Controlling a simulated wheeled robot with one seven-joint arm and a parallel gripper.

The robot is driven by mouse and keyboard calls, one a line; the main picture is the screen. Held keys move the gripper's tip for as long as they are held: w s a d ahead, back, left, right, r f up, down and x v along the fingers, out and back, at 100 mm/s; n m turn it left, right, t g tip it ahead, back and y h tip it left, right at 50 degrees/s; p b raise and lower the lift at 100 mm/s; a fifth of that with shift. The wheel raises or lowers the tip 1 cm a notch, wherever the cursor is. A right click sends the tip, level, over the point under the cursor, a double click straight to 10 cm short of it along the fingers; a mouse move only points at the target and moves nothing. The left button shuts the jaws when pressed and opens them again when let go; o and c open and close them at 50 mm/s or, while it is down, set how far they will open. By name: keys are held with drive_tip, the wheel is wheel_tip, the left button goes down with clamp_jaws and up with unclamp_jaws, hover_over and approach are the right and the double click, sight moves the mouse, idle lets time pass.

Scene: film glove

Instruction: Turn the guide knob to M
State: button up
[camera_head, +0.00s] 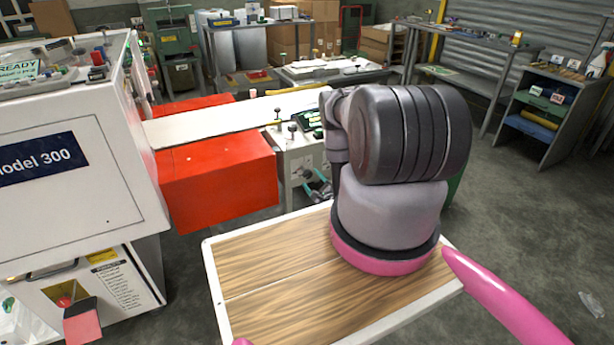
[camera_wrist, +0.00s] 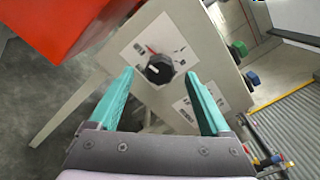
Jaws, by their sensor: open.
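The guide knob (camera_wrist: 158,70) is a dark round knob on a white label plate, on the pale face of a machine box. A red mark shows on the label at its upper left; the lettering is too small to read. My gripper (camera_wrist: 159,76) is open, with one teal finger on each side of the knob in the wrist view. I cannot tell how far the fingertips are from the panel. In the head view the teal fingers (camera_head: 318,188) show beside the pale box (camera_head: 299,160), partly hidden by my arm.
A red block (camera_head: 220,180) stands left of the box, below a long white strip (camera_head: 230,120). A large white machine (camera_head: 70,150) is at the left. A second label (camera_wrist: 187,112) sits below right of the knob. Coloured buttons (camera_wrist: 238,49) line the box's side.

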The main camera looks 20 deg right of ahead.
sight(309, 176)
drive_tip(key=shift+w, duration=2.25)
clamp_jaws()
